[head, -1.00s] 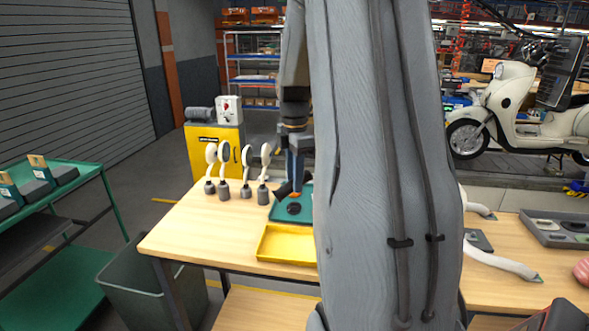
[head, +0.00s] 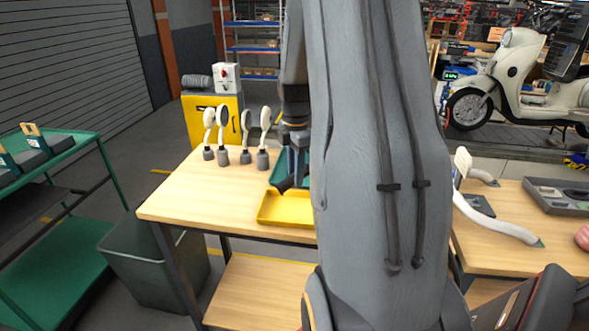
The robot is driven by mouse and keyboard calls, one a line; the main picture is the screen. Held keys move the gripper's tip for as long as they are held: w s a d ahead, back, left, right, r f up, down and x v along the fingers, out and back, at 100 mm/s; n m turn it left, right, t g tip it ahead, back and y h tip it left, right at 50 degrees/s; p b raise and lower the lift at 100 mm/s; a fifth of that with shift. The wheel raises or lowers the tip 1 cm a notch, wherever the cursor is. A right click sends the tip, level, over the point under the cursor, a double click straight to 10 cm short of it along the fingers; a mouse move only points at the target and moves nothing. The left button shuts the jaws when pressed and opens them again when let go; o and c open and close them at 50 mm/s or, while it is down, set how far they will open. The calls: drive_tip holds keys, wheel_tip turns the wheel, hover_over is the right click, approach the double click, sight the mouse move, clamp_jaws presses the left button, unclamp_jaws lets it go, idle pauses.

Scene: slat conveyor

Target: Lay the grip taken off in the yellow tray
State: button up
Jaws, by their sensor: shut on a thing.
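The yellow tray (head: 285,214) lies at the front of the left wooden table, partly hidden at its right by my arm. What shows of its inside looks empty. My gripper (head: 294,172) points down above the back part of the tray. It is shut on a dark grip (head: 287,184), seen small at its tips. I cannot tell the gap between the grip and the tray floor.
A green tray (head: 275,176) lies just behind the yellow one, partly hidden. Several white-and-black mirror-like parts on grey bases (head: 223,158) stand to the left. A grey bin (head: 150,270) stands beside the table. The table's left front is clear.

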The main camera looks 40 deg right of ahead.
drive_tip(key=shift+f+b, duration=3.05)
drive_tip(key=shift+f, duration=1)
drive_tip(key=o, duration=1.1)
drive_tip(key=shift+c, duration=0.2)
drive_tip(key=shift+r, duration=0.1)
wheel_tip(320, 180, up, 8)
drive_tip(key=shift+f+b, duration=0.15)
drive_tip(key=shift+b, duration=0.75)
